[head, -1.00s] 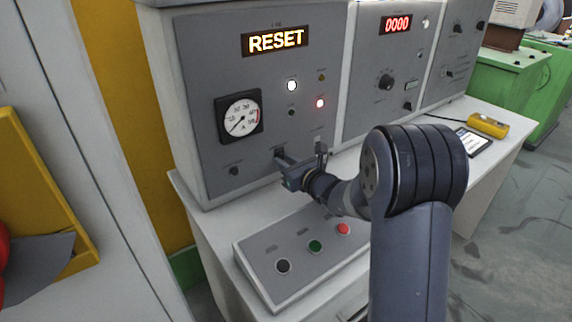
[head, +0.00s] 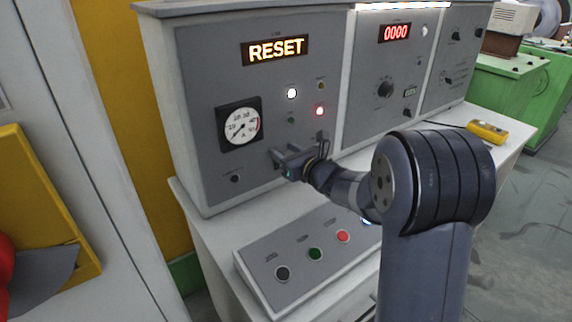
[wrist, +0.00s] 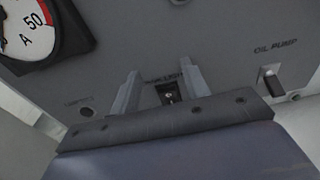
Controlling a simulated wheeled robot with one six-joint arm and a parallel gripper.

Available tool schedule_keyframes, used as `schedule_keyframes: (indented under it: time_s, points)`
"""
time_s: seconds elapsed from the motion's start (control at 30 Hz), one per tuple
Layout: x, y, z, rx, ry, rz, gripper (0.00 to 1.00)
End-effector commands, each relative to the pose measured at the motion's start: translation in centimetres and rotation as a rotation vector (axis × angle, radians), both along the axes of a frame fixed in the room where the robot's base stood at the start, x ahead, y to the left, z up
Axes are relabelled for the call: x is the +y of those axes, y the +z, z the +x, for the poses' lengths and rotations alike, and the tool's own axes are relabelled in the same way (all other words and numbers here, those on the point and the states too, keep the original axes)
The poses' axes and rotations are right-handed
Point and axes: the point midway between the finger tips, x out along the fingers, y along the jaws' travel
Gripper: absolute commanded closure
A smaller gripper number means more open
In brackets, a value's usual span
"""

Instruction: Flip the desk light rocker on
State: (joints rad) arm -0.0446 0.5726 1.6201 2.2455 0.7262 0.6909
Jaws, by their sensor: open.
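The desk light rocker (wrist: 168,93) is a small dark switch in the grey left panel, and the label above it is too blurred to read. In the wrist view it sits between the two fingers of my gripper (wrist: 160,88), which are apart with nothing held. I cannot tell whether the fingers touch the panel or which way the rocker is tipped. In the head view my gripper (head: 278,160) is at the lower part of the left panel and hides the rocker. A bright white light strip (head: 403,5) glows along the top of the middle panel.
An oil pump switch (wrist: 272,84) is right of the rocker, and a round knob (wrist: 87,111) is left. A gauge (head: 240,126) is above left. Below, a sloped box (head: 300,262) carries black, green and red buttons. A yellow device (head: 487,132) lies on the desk.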

Motion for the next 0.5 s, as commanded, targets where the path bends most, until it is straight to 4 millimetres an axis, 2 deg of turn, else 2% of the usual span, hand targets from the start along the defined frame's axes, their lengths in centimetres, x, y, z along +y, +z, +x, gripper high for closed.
schedule_keyframes:
  time_s: [0.03,0.2,0.5]
  points:
    - [0.0,1.3,0.0,-0.004,0.000,-0.001,0.56]
    - [0.0,3.6,0.0,-0.001,0.000,0.000,0.56]
    - [0.0,4.4,0.0,0.001,-0.001,0.000,0.56]
